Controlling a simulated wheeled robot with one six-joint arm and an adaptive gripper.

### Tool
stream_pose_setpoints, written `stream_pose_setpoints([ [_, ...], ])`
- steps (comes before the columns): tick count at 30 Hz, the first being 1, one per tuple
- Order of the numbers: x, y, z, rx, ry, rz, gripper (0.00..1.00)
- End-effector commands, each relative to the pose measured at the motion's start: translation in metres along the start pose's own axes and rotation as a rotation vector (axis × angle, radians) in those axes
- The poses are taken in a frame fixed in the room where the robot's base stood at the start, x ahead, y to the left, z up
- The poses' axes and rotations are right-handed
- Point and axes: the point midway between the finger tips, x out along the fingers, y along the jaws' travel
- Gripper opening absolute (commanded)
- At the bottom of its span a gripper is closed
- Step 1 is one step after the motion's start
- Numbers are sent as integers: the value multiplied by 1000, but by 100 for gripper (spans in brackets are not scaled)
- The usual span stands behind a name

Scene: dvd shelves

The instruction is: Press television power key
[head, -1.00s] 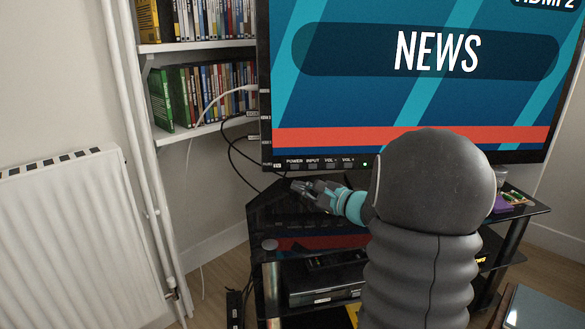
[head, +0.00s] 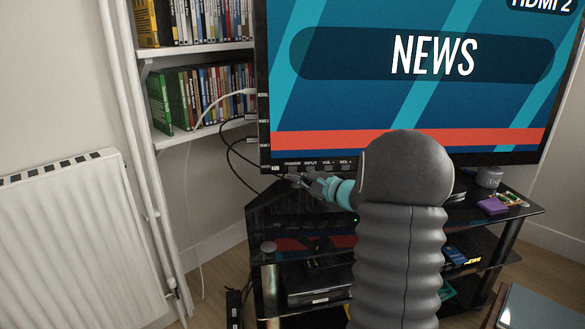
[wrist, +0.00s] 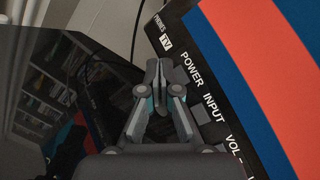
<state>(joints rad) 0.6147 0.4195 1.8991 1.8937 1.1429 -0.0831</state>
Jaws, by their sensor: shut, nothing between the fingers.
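The television (head: 420,60) is on, with a blue NEWS picture and a red band. Its lower bezel carries a row of small keys labelled POWER (head: 292,163), INPUT, VOL- and VOL+. The POWER label also shows in the wrist view (wrist: 192,68), with the INPUT key (wrist: 200,115) below it. My gripper (head: 296,178) is shut and empty, its tips just under the POWER end of the row. In the wrist view my gripper (wrist: 158,70) points up, its tips left of the POWER label.
A black glass stand (head: 265,215) is under the television, with a purple item (head: 493,206) at its right. Black cables (head: 232,160) hang left of the screen. Shelves of DVDs (head: 205,95) and a white radiator (head: 75,240) stand left.

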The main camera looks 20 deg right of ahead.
Motion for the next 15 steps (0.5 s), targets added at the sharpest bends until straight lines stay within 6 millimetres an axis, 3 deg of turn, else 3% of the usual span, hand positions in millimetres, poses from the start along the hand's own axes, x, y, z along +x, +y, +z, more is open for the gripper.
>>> stream_pose_setpoints([
  [15, 12, -8, -9, 0, 1, 0, 0],
])
